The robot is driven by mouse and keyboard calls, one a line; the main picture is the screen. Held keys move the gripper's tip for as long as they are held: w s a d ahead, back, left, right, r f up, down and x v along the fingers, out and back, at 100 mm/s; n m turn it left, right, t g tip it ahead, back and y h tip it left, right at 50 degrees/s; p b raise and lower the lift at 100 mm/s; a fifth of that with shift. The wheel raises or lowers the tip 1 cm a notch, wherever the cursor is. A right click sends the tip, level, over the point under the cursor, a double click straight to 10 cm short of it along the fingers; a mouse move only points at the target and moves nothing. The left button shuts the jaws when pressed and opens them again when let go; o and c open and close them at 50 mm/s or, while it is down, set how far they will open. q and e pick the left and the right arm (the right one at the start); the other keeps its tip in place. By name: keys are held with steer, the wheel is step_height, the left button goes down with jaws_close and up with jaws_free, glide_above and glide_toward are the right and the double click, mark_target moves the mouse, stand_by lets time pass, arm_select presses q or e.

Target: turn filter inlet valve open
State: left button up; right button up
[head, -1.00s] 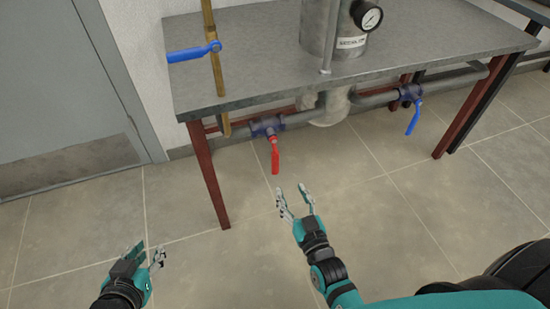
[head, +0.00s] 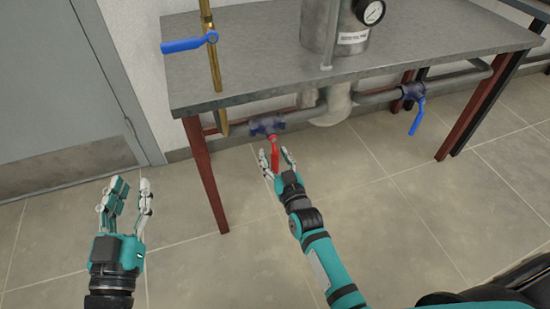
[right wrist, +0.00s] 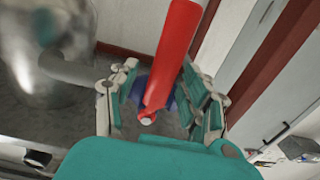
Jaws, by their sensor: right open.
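A valve with a red lever handle (head: 274,160) sits on the grey pipe below the table's front edge. Its blue body (head: 266,125) is above the handle, which hangs downward. My right gripper (head: 274,157) is open, with its fingers on either side of the red handle. In the right wrist view, the red handle (right wrist: 172,55) runs between the two open fingers of my right gripper (right wrist: 160,82), with gaps visible beside it. Whether a finger touches it I cannot tell. My left gripper (head: 129,186) is open and empty, low on the left over the floor.
A grey table (head: 240,83) on dark red legs carries a metal vessel (head: 347,40) with a gauge (head: 371,11). Another valve with a blue handle (head: 417,118) hangs at the right. A blue lever (head: 188,44) sits on a brass pipe at the left. The floor in front is clear.

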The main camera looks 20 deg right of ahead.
steer(key=shift+c, duration=0.3)
jaws_close()
